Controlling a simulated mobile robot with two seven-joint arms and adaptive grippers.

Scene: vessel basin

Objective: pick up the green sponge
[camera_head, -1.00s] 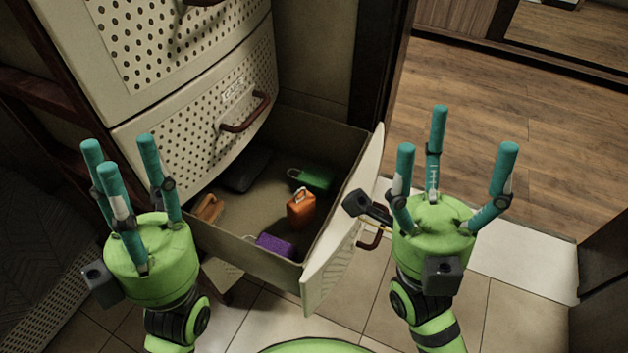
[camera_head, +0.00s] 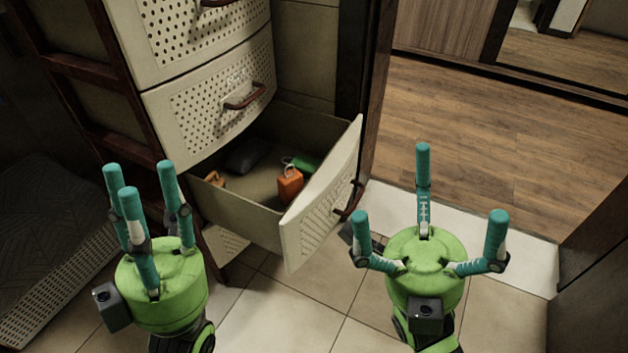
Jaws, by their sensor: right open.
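The green sponge (camera_head: 306,164) lies in the open drawer (camera_head: 240,205), toward its far right corner. It is partly hidden behind an orange object (camera_head: 290,184) and the drawer front. My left gripper (camera_head: 140,180) is open and empty, in front of the drawer and to its left in the picture. My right gripper (camera_head: 428,195) is open and empty, to the right of the drawer front with its fingers spread wide. Neither gripper touches the sponge.
The drawer front (camera_head: 318,205) with its brown handle (camera_head: 350,200) juts out toward me. A dark object (camera_head: 246,155) and a brown object (camera_head: 214,179) also lie in the drawer. A grey perforated basket (camera_head: 60,270) stands at left. Tiled floor (camera_head: 290,310) between the grippers is clear.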

